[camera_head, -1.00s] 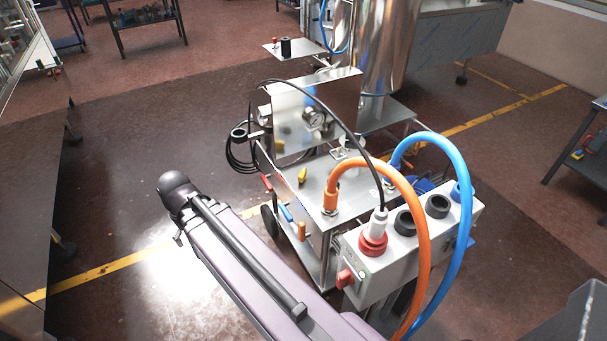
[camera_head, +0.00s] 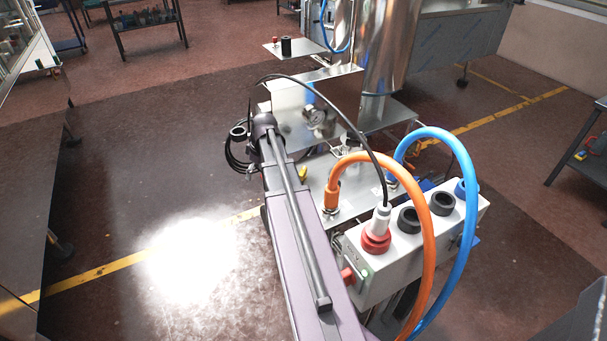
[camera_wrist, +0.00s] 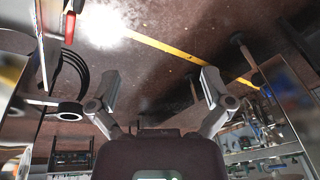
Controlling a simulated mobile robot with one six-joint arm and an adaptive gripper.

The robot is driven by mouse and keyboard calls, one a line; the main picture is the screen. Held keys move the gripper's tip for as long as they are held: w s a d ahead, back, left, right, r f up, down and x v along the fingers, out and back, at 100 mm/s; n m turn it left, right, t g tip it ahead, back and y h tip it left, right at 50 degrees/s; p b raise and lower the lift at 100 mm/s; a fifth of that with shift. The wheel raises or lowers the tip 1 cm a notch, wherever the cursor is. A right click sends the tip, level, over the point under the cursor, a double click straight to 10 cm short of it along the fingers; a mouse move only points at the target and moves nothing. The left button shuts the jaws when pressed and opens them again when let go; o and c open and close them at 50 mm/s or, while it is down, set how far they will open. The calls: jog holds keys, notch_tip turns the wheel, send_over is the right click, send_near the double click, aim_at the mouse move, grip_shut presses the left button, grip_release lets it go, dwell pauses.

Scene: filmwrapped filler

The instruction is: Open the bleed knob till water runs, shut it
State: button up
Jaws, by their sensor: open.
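My gripper (camera_wrist: 160,88) is open in the wrist view, its two fingers spread wide with only floor between them. In the head view my arm reaches over the left side of the steel cart (camera_head: 350,205) and hides the gripper. I cannot pick out the bleed knob for certain. A small yellow handle (camera_head: 303,172) shows on the cart deck beside my arm. A red handle (camera_wrist: 70,27) shows at the top left of the wrist view, apart from the fingers. A round gauge (camera_head: 313,116) sits on the steel panel. I see no running water.
A black ring-shaped part (camera_wrist: 70,111) and a coiled black cable (camera_wrist: 76,65) lie left of my fingers. A grey socket box (camera_head: 405,245) with an orange hose (camera_head: 424,235) and a blue hose (camera_head: 467,195) stands right of my arm. Floor on the left is free.

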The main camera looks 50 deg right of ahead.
jog(key=s+d+f+n+t+b, duration=0.1)
jog(key=d, duration=1.3)
jog(key=n+t+b, duration=0.1)
send_near(303, 171)
jog(key=a+v, duration=0.1)
jog(key=v, duration=0.2)
jog(key=shift+d+r, duration=0.2)
jog(key=shift+d, duration=0.45)
jog(key=shift+f, duration=0.1)
jog(key=b+x, duration=1.3)
jog(key=shift+w+a+f, duration=0.1)
jog(key=shift+a+f, duration=0.05)
jog(key=shift+f, duration=0.15)
jog(key=c, duration=0.8)
